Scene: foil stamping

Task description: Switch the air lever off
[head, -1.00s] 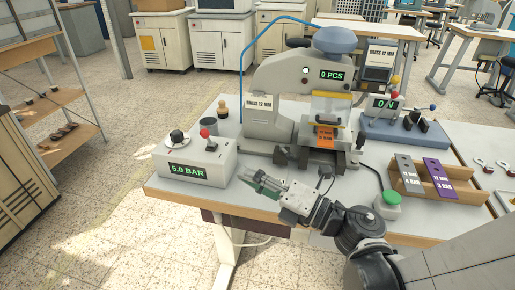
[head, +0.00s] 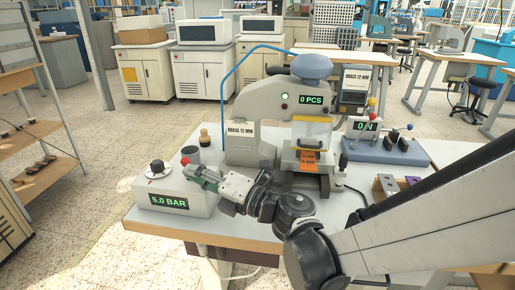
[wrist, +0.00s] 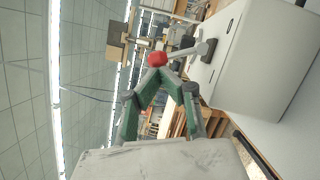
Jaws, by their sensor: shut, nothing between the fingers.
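The air lever, with a red ball knob (head: 186,160), stands on top of the white regulator box (head: 207,206) at the left front of the bench. The box's display reads 5.0 BAR. My gripper (head: 190,171) is shut and empty, its green fingertips just at the knob. In the wrist view the red knob (wrist: 157,59) sits right beyond the closed fingertips (wrist: 157,72), and the metal lever rod (wrist: 183,52) runs right from it to its base on the box. Whether the tips touch the knob I cannot tell. The lower lever is hidden behind my fingers in the head view.
A black-and-white dial (head: 157,167) is left of the lever on the box. The stamping press (head: 256,115) stands behind and right, its counter reading 0 PCS. A grey cup (head: 190,154) and a wooden-handled stamp (head: 204,138) stand behind the box.

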